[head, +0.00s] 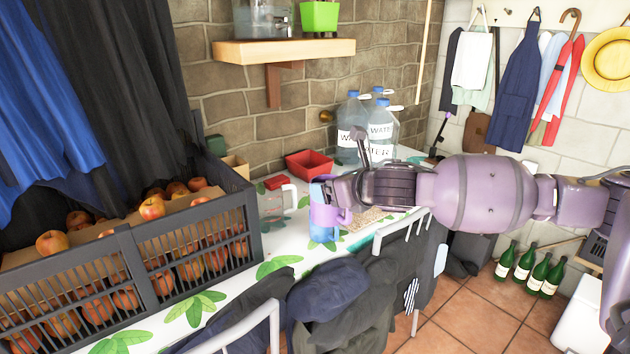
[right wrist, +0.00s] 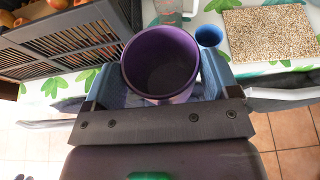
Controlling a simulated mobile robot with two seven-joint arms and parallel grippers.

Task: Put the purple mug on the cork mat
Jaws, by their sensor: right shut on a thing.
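The purple mug (head: 328,216) is between the blue fingers of my right gripper (right wrist: 160,82), which is shut on it. The right wrist view looks down into the open, empty-looking mug (right wrist: 160,62). In that view it is left of the cork mat and not over it. The speckled tan cork mat (right wrist: 270,36) lies bare on the table. In the head view the mat (head: 368,217) is partly hidden behind my right gripper (head: 325,198). My left gripper is not in view.
A blue cup (right wrist: 209,36) stands between mug and mat, with a clear jug (right wrist: 172,14) nearby. A dark crate of apples (head: 135,262) fills the table's left. A red bin (head: 308,164) and water bottles (head: 380,132) stand behind. Chairs with dark clothes (head: 335,298) line the front edge.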

